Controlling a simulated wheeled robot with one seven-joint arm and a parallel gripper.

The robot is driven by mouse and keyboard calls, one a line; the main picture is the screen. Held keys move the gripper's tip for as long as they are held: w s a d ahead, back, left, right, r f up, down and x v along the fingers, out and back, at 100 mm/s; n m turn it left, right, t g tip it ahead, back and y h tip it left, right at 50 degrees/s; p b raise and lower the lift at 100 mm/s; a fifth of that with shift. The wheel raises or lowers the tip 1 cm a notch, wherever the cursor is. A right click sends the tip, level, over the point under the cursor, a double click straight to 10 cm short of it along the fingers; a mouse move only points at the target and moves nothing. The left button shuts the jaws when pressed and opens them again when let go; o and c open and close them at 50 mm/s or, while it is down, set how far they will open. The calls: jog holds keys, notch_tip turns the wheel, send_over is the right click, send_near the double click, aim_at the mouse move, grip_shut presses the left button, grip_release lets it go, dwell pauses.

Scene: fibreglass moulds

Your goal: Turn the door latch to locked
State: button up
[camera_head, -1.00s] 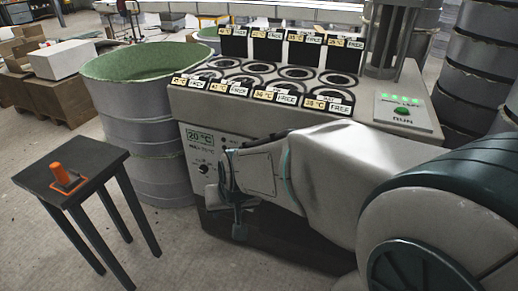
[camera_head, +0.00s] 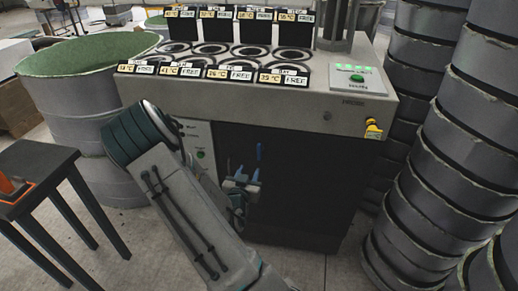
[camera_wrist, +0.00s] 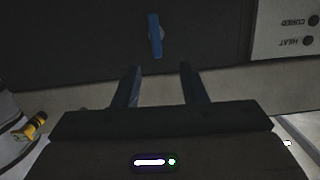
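The door latch is a blue bar on the dark door (camera_head: 305,190) of the machine. In the wrist view the latch (camera_wrist: 155,36) stands nearly vertical, slightly tilted, on a small round base. It also shows in the head view as a narrow blue upright piece (camera_head: 260,152). My gripper (camera_wrist: 161,72) is open and empty, its two fingers pointing at the door with the latch beyond them and apart from them. In the head view my gripper (camera_head: 243,180) is low in front of the door, partly hidden by my arm.
The machine's top (camera_head: 225,95) carries several labelled wells and a panel with green lights (camera_head: 350,69). A yellow item (camera_head: 373,128) sits at its front right corner. Stacked grey drums (camera_head: 425,180) stand close on the right. A green-lined drum (camera_head: 85,110) and a dark stool (camera_head: 40,165) stand left.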

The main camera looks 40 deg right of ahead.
aim_at(259, 148)
jog(key=shift+t+h, duration=0.5)
jog(key=x, duration=0.4)
jog(key=p+x, duration=0.1)
jog(key=x, duration=0.9)
jog(key=shift+s+d+r+p, duration=0.2)
jog(key=shift+s+r+p, duration=0.1)
jog(key=shift+p, duration=0.1)
grip_shut()
